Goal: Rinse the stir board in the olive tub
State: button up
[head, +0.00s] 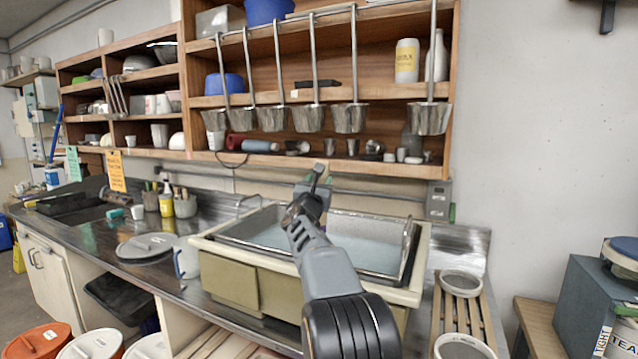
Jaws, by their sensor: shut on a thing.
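My arm reaches forward from the bottom middle, and my gripper (312,192) is over the back part of the wide sink-like tub. It is shut on a small, dark grey-green thing, taken to be the stir board; the fingers hide much of it and its full shape cannot be told. The tub (235,283) has a cream rim and an olive-khaki front. A metal basin inside it holds pale bluish water (365,254). My arm covers the middle of the tub. Whether the held thing touches the water cannot be told.
Several metal ladles (350,118) hang from the shelf behind the tub. A white pitcher (187,258) and a grey lid (147,246) stand left of it. A slatted rack (438,315) with round sieves lies right. Lidded buckets (92,345) stand on the floor at lower left.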

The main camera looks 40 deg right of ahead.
notch_tip(320, 180, down, 6)
jog(key=w+d+b, duration=0.1)
jog(key=w+b, duration=0.1)
jog(key=b, duration=0.2)
jog(key=shift+d, duration=0.2)
jog(key=shift+w, duration=0.1)
dwell(0.5)
